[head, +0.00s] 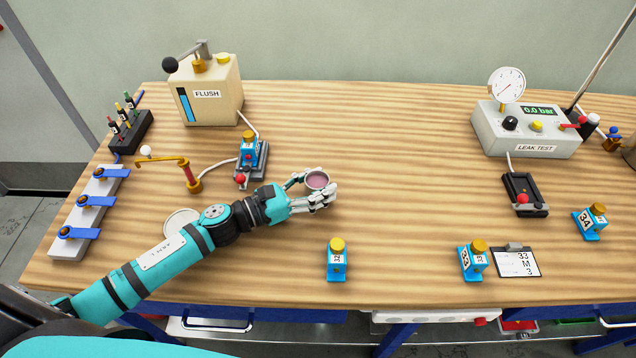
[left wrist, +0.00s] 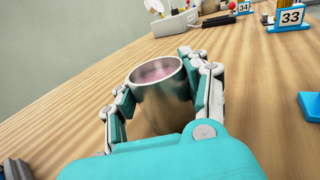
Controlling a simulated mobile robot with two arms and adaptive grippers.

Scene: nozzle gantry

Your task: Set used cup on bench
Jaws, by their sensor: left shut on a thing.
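The used cup (left wrist: 163,97) is a small metal cup with pinkish liquid inside. My left gripper (head: 318,189) is shut around it, with fingers on both sides, as the left wrist view also shows. The cup is upright, over the middle of the wooden bench (head: 400,150). I cannot tell whether its base touches the bench top. My right gripper is in neither view.
The flush unit (head: 215,92) stands at the back left, with a blue nozzle block in a fixture (head: 252,160) before it. The leak tester (head: 527,130) is at the back right. Blue nozzle block 32 (head: 337,262) stands near the front edge. The bench's middle right is clear.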

